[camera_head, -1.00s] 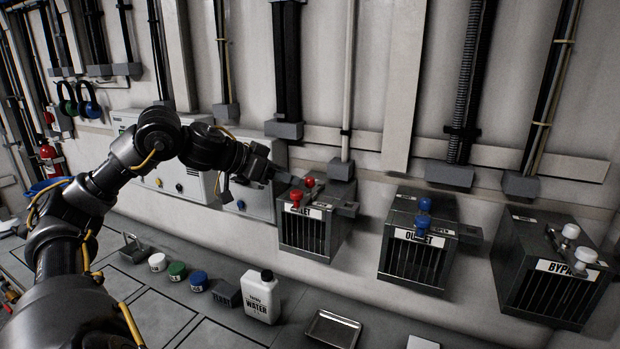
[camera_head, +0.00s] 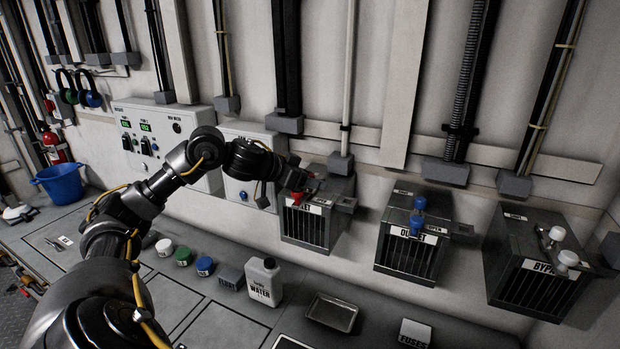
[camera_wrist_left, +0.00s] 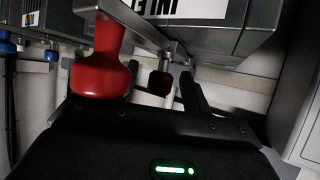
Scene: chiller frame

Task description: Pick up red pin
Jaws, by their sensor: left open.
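In the head view, one red pin (camera_head: 299,197) shows at the box's top front; the other is hidden or hard to make out by my gripper. My left gripper (camera_head: 302,178) is at the top of this box, just behind that pin. In the left wrist view, a near red pin (camera_wrist_left: 101,66) looks large at the left, in front of the left finger. Contact cannot be told. My right gripper is not in view.
The OUTLET box (camera_head: 408,254) with blue pins and the BYPASS box (camera_head: 535,285) with white pins stand to the right. Below are a water jug (camera_head: 263,283), an empty metal tray (camera_head: 332,312) and small lidded jars (camera_head: 184,257). A blue bucket (camera_head: 60,183) is at the left.

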